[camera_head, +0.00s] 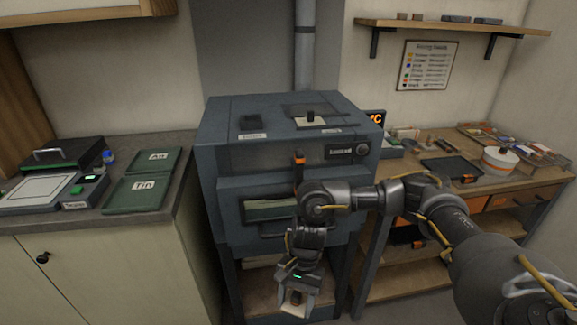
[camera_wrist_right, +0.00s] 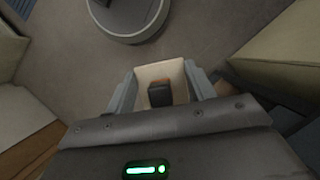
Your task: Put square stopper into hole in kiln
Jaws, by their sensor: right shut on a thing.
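My right gripper (camera_head: 296,304) hangs low in front of the kiln, pointing down. It is shut on the square stopper, a cream block with a dark knob. In the right wrist view the stopper (camera_wrist_right: 148,72) sits between the two grey fingers (camera_wrist_right: 158,92), above the floor. The blue-grey kiln (camera_head: 222,150) stands in the middle. Its top has a dark square spot (camera_head: 252,123) at left and a pale piece with a black knob (camera_head: 310,119) at right, each with a small label in front. I cannot tell which spot is an open hole. My left gripper is not in view.
A left counter holds green trays (camera_head: 143,193) and a device with a green lid (camera_head: 62,153). A right wooden bench holds a white pot (camera_head: 499,160), a dark tray (camera_head: 450,168) and small items. A pipe (camera_head: 304,50) rises behind the kiln. My right arm crosses the kiln's front.

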